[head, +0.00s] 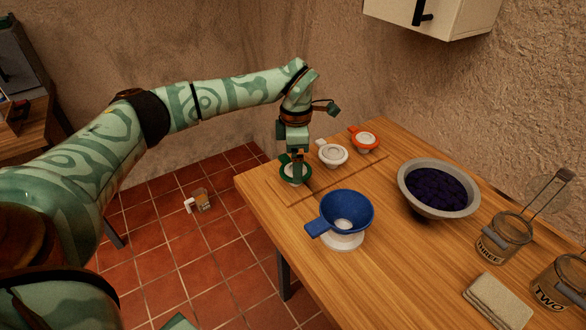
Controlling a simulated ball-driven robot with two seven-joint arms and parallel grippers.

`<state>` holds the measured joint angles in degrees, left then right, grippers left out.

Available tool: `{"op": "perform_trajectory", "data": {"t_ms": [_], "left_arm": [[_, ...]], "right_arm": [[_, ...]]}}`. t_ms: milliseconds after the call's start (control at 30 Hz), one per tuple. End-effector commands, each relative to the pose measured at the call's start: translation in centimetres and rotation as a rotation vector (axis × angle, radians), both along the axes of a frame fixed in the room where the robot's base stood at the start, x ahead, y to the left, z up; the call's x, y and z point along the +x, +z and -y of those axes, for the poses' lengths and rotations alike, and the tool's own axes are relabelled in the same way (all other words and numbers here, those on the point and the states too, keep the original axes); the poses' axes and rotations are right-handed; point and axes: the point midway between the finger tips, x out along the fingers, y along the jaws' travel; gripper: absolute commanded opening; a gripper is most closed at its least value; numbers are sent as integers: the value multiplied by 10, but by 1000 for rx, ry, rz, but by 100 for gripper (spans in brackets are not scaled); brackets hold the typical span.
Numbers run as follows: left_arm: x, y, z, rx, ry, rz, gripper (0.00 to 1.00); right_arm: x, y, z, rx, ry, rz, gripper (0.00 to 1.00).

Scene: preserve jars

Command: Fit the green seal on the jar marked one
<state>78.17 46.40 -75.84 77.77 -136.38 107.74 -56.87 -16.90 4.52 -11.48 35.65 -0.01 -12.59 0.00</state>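The green seal (283,175) sits at the left end of a wooden strip on the table, beside a white seal (332,154) and an orange-red seal (365,141). My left gripper (297,177) points down right at the green seal, with its fingers over the seal's middle. Whether the fingers are closed on it is too small to tell. Jars marked THREE (503,240) and TWO (560,286) stand at the right, and the lid of THREE is raised. No jar marked one can be read in this view. My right gripper is not in view.
A blue funnel (346,213) on a white base stands mid-table. Behind it is a grey bowl (411,189) of dark fruit. A folded cloth (497,302) lies near the front right. A small container (202,199) is on the tiled floor. The table's left front is clear.

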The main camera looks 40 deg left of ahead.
Motion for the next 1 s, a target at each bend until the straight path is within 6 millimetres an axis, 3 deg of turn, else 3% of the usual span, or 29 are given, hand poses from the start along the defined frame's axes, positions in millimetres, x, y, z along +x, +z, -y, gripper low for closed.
{"op": "perform_trajectory", "data": {"t_ms": [100,367,567,1000], "left_arm": [[0,-18,0,0,0,-2,100],[0,-20,0,0,-1,1,100],[0,-20,0,1,0,1,51],[0,-15,0,1,0,2,51]], "right_arm": [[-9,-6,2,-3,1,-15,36],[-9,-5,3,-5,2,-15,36],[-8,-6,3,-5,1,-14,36],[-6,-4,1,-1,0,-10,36]]}}
